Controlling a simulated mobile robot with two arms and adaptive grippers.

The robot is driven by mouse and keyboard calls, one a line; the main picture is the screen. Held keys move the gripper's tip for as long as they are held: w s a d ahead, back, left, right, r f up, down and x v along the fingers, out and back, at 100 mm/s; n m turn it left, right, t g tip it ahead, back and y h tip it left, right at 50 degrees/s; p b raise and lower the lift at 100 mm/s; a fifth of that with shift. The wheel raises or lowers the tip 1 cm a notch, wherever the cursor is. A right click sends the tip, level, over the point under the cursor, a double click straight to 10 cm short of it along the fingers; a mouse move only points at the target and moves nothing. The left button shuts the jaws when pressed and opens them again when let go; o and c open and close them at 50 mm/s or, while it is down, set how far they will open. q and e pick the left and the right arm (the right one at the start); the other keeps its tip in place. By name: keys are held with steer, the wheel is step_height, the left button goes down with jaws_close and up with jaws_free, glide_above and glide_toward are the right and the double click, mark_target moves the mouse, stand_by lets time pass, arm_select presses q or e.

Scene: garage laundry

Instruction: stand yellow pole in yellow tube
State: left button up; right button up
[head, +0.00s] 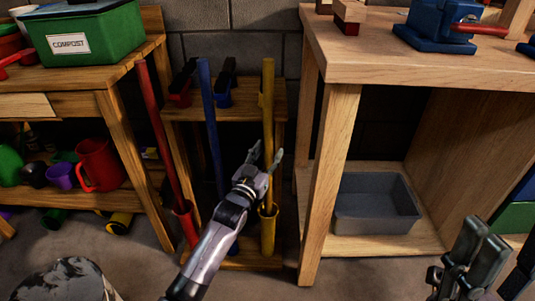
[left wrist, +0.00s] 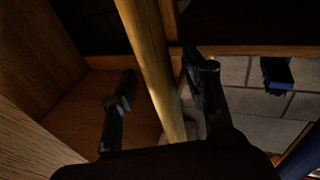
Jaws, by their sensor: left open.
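The yellow pole (head: 268,95) is upright at the right side of the wooden rack, its lower end going into the yellow tube (head: 268,232). The depth inside the tube is hidden. My left gripper (head: 265,156) is open at the pole, above the tube. In the left wrist view the pole (left wrist: 149,55) passes between the two open fingers of my left gripper (left wrist: 162,98), with no clear grip on it. My right gripper (head: 490,262) shows only partly at the lower right, and its opening is unclear.
A red pole (head: 160,130) leans in a red tube (head: 186,224); a blue pole (head: 208,110) stands on the rack. A workbench (head: 430,62) with a grey bin (head: 375,215) below is at right. A shelf with a green compost box (head: 85,40) is at left.

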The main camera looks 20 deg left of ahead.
arm_select(q)
steer(key=shift+f, duration=0.1)
steer(key=shift+s, duration=0.1)
steer(key=s+a+f, duration=0.1)
steer(key=s, duration=1)
steer(key=shift+s+a+f, duration=0.15)
steer(key=shift+s+a, duration=0.05)
steer(key=shift+s, duration=0.1)
